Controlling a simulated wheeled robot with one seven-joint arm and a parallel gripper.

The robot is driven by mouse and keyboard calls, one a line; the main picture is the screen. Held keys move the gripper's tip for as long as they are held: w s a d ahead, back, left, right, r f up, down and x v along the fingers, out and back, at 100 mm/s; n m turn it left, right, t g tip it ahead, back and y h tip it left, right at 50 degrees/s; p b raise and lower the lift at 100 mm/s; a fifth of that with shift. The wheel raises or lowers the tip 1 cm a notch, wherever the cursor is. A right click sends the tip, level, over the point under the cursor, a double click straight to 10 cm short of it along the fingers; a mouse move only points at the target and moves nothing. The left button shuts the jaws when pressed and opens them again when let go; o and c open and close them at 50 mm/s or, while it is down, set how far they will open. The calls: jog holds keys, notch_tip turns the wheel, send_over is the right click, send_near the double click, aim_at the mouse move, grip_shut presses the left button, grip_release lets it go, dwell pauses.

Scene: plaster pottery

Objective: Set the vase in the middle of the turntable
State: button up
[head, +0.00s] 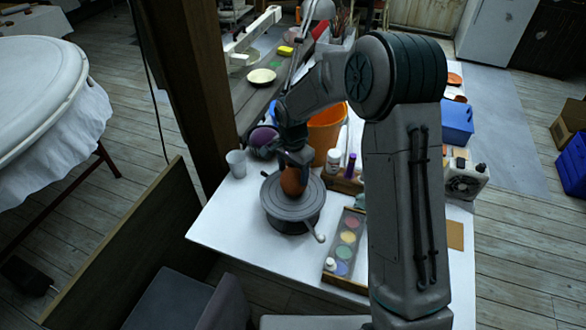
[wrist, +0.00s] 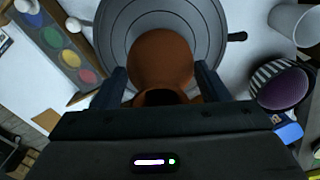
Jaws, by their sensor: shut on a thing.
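The vase (head: 292,182) is a rounded terracotta-brown pot, upright in my gripper (head: 293,163). It also shows in the wrist view (wrist: 163,58), between the two dark fingers (wrist: 162,88) of my gripper, which is shut on its upper part. The turntable (head: 287,215) is a round grey disc with concentric rings on a thick base. The vase is over the disc, near its middle in the head view; the disc also shows behind it in the wrist view (wrist: 118,35). I cannot tell whether the vase's base touches the disc, as the body hides it.
A paint palette (head: 345,240) lies close to the turntable's right. A grey cup (head: 236,163) and a purple-and-striped round object (head: 263,142) stand behind left. An orange bucket (head: 326,130), a white bottle (head: 333,160) and a purple bottle (head: 350,165) stand behind. The white table's front-left corner is clear.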

jog(key=shift+f+b, duration=0.3)
jog(key=o, duration=1.2)
jog(key=shift+r, duration=0.1)
jog(key=shift+w+r+p, duration=0.1)
jog(key=shift+r+p, duration=0.2)
jog(key=shift+r, duration=0.15)
notch_tip(320, 180, up, 12)
jog(key=shift+f+b, duration=0.2)
jog(key=shift+b, duration=0.7)
